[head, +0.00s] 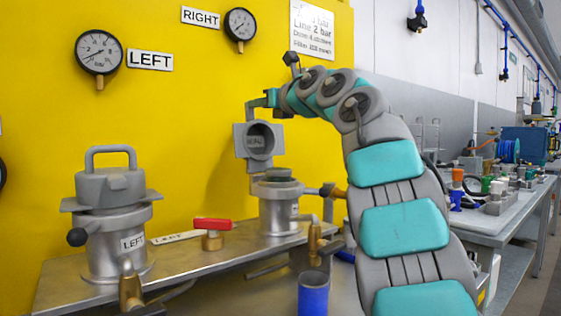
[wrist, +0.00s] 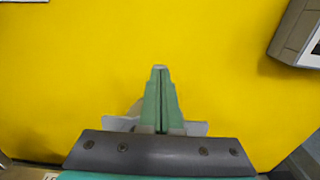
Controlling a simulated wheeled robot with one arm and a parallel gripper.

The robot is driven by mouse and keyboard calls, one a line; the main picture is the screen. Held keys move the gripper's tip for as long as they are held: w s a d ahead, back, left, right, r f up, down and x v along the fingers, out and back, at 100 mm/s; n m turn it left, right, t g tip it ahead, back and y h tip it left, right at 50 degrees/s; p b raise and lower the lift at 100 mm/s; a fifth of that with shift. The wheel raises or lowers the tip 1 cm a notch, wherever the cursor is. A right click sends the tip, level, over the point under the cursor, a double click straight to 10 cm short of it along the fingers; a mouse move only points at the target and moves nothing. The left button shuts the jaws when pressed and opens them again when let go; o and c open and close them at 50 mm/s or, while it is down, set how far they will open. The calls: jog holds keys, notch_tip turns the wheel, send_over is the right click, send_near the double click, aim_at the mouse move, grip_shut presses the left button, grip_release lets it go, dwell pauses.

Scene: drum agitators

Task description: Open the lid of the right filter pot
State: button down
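The right filter pot (head: 279,212) is a grey metal pot on the metal bench, right of the left pot. Its lid (head: 243,137) stands upright above the pot's rear, its round hollow underside facing the head camera. My gripper (head: 262,101) is just above the lid's top edge, near the yellow wall. In the wrist view my gripper (wrist: 160,72) has its green fingers together, with nothing visible between them. Pale grey parts show beside the finger bases, perhaps the lid. Whether the fingers touch the lid is unclear. The lid's handle is hidden.
The left filter pot (head: 112,215) stands at the left with its handled lid closed. A red-handled valve (head: 212,226) sits between the pots. A blue cup (head: 313,293) is in front. The yellow wall (head: 190,110) carries gauges and signs close behind. A cluttered workbench (head: 495,212) is at right.

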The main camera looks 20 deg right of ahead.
jog(key=s+d+r+b, duration=0.2)
jog(key=s+d+r, duration=0.1)
jog(key=s, duration=0.8)
jog(key=shift+d, duration=0.85)
